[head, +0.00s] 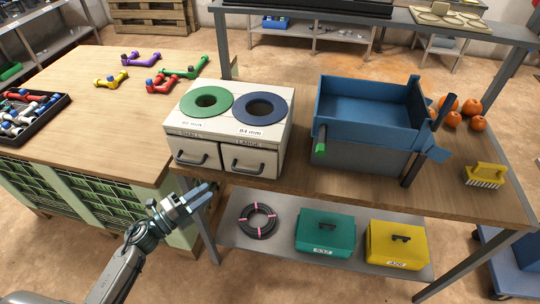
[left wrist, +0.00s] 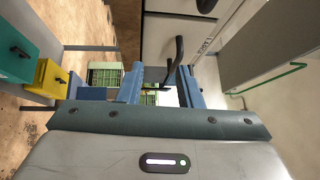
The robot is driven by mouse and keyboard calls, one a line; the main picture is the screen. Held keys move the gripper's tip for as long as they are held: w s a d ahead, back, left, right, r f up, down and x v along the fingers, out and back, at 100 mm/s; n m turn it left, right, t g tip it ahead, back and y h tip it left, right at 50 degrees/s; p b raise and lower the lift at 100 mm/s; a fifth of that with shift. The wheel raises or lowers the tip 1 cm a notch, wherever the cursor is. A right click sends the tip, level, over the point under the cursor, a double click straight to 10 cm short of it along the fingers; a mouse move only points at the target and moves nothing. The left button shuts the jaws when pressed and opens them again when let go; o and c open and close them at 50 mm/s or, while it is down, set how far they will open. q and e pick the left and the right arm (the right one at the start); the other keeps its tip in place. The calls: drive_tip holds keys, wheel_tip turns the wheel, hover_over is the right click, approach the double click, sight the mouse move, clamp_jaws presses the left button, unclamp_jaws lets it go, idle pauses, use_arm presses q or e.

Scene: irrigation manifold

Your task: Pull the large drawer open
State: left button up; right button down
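The large drawer (head: 249,162) is the right one of two drawers in a cream box on the bench. It looks closed, with a dark bar handle (head: 243,168) on its front. My left gripper (head: 205,192) is below and left of the box front, its fingers pointing right and slightly up. In the left wrist view the two blue fingers (left wrist: 160,85) are apart with nothing held. My right gripper is not in view.
The small drawer (head: 198,155) is left of the large one. A blue bin (head: 365,105) stands to the right on the bench. Teal (head: 325,233) and yellow (head: 397,243) cases and a hose coil (head: 257,221) lie on the lower shelf. The wooden table (head: 95,120) is at the left.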

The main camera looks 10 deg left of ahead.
sight(243, 171)
use_arm(q)
drive_tip(key=shift+w+d+r+m+g+h+p, duration=0.45)
drive_tip(key=shift+w+d+r+p, duration=0.55)
drive_tip(key=shift+d, duration=0.8)
drive_tip(key=shift+w+d+r+m+g+h+p, duration=0.2)
drive_tip(key=shift+w+d+r+m+p, duration=0.4)
drive_tip(key=shift+w+d, duration=0.95)
drive_tip(key=shift+w+d+r+m+g+h+p, duration=0.3)
drive_tip(key=shift+w+d+r+m+p, duration=0.4)
drive_tip(key=shift+d, duration=1.35)
drive_tip(key=shift+w, duration=0.15)
drive_tip(key=shift+c, duration=0.2)
clamp_jaws()
